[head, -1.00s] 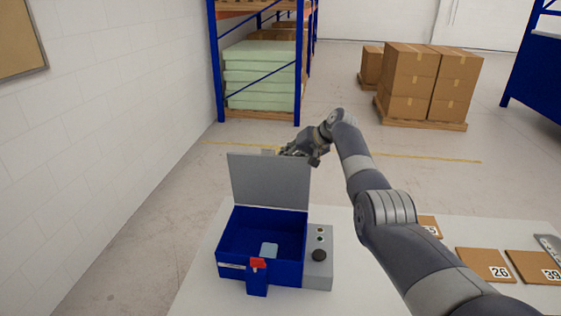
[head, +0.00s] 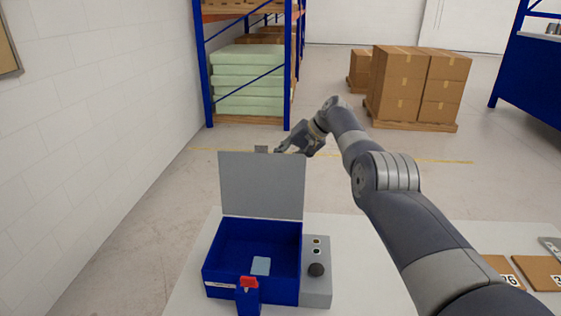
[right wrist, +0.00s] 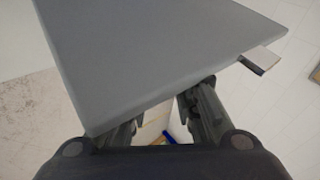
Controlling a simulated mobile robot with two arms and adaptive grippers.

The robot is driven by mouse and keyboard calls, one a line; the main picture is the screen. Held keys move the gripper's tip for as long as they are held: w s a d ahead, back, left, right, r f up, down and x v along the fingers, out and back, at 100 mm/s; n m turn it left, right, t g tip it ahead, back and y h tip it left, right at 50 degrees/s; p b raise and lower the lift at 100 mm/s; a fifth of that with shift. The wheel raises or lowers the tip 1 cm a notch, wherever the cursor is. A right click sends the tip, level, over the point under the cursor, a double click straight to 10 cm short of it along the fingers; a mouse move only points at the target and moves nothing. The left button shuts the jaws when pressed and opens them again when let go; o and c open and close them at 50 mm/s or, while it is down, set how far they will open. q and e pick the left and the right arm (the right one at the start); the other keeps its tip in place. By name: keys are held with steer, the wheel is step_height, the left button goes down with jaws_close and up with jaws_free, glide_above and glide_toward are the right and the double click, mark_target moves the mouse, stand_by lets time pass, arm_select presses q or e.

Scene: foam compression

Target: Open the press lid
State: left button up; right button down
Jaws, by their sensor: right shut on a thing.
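The blue press (head: 222,278) stands on the white table. Its grey lid (head: 262,185) is raised, close to upright, along the back edge, with a small tab (head: 261,149) at the top. A light blue-grey block (head: 261,266) lies inside. A red latch piece (head: 249,282) sits at the front. My right gripper (head: 283,147) is at the lid's top right corner; in the right wrist view the grey lid (right wrist: 150,60) fills the middle and hides part of the fingers (right wrist: 165,115). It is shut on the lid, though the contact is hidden. My left gripper is out of view.
A grey control panel with a black knob (head: 316,269) adjoins the press on the right. Numbered brown boards (head: 545,271) lie at the table's right. A shelf with green foam slabs (head: 245,82) and stacked cartons (head: 415,80) stand farther back.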

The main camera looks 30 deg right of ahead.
steer(key=shift+d+r, duration=0.15)
steer(key=shift+d, duration=0.1)
steer(key=c, duration=1.3)
jaws_free()
steer(key=shift+o, duration=0.3)
steer(key=shift+s+d, duration=0.15)
steer(key=shift+s, duration=0.1)
steer(key=shift+w, duration=0.15)
steer(key=shift+a, duration=0.2)
steer(key=v, duration=1.2)
steer(key=shift+d, duration=0.15)
